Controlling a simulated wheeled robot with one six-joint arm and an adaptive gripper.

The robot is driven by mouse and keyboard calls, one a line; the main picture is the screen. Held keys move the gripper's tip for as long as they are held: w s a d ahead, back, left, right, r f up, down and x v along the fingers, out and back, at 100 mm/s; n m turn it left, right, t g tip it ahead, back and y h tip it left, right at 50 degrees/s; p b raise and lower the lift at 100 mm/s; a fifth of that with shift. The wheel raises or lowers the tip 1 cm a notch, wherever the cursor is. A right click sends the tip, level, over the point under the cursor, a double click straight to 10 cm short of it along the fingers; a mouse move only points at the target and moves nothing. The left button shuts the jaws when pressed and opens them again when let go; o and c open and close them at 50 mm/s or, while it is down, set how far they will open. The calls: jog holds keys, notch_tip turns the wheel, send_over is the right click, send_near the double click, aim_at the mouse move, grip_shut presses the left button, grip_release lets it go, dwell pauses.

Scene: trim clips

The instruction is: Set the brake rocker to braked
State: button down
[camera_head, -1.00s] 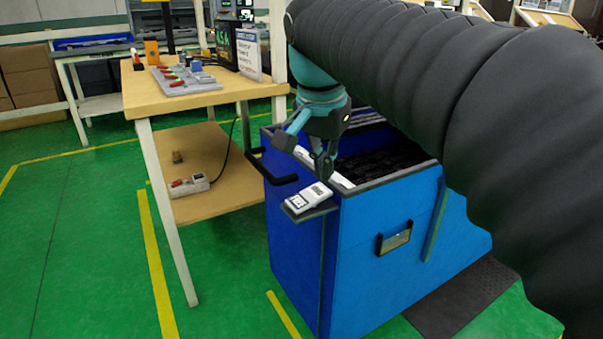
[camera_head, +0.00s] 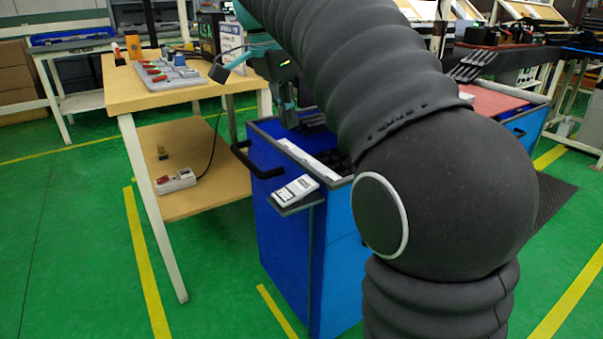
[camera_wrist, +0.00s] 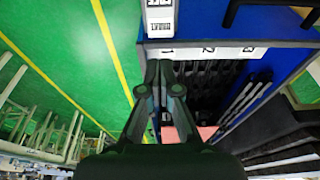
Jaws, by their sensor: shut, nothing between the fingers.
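The brake rocker is on a small white and grey unit (camera_head: 296,190) on a ledge at the near corner of the blue cart (camera_head: 285,250). The unit also shows at the top of the wrist view (camera_wrist: 160,20), with lettering on its end; I cannot tell which way the rocker is set. My gripper (camera_head: 290,122) is shut and empty. It hangs over the cart's open top, behind the unit and apart from it in the head view. In the wrist view the closed fingertips (camera_wrist: 163,68) point toward the cart's numbered white strip (camera_wrist: 205,51), just below the unit.
A black handle (camera_head: 255,165) sticks out from the cart's left side. A wooden workbench (camera_head: 150,95) with a panel of switches stands left of the cart. Green floor (camera_head: 70,220) is clear in front. My own arm hides much of the right side.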

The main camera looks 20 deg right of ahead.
aim_at(304, 183)
jog(key=b+x, duration=0.2)
jog(key=x, duration=1.1)
jog(key=shift+d+f, duration=0.1)
jog(key=shift+f, duration=0.05)
